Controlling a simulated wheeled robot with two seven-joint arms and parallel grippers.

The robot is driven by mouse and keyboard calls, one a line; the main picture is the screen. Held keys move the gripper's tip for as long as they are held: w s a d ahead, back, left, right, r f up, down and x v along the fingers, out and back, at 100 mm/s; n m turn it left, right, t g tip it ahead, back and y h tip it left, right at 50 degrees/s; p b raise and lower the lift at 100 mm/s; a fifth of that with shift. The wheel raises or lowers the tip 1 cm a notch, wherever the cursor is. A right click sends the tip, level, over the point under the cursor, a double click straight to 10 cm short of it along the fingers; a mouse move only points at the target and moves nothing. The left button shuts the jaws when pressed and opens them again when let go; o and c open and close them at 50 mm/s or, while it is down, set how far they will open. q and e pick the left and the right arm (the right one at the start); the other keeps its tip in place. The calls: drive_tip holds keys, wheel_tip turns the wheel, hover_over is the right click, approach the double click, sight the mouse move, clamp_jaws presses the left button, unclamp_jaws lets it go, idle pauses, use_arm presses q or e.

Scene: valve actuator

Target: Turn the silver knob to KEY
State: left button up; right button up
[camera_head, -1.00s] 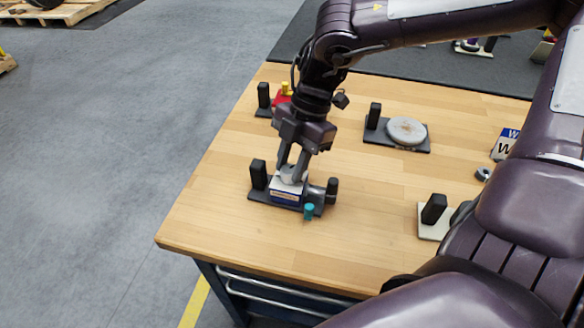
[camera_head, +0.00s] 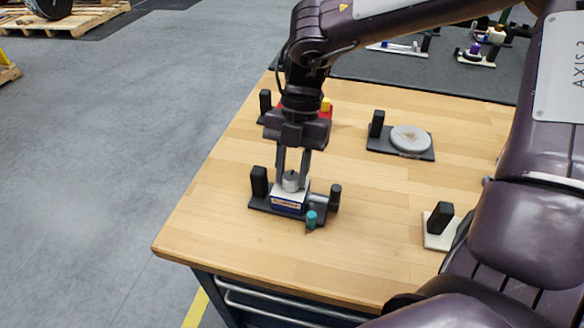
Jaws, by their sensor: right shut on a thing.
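The silver knob (camera_head: 291,182) sits on top of a white and blue box (camera_head: 288,200) on a dark base plate near the left side of the wooden table. My right gripper (camera_head: 292,178) points down over it, with its two fingers on either side of the knob, shut on it. The knob's markings are too small to read. My left gripper is not in view.
A black post (camera_head: 259,182), a dark cylinder post (camera_head: 335,197) and a teal knob (camera_head: 311,219) stand around the box. A round grey disc (camera_head: 410,138) on a dark plate is behind right. A red fixture (camera_head: 319,112) is behind. The table (camera_head: 235,240) is clear in front.

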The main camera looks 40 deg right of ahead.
drive_tip(key=o, duration=1)
drive_tip(key=v, duration=0.7)
drive_tip(key=shift+r, duration=0.4)
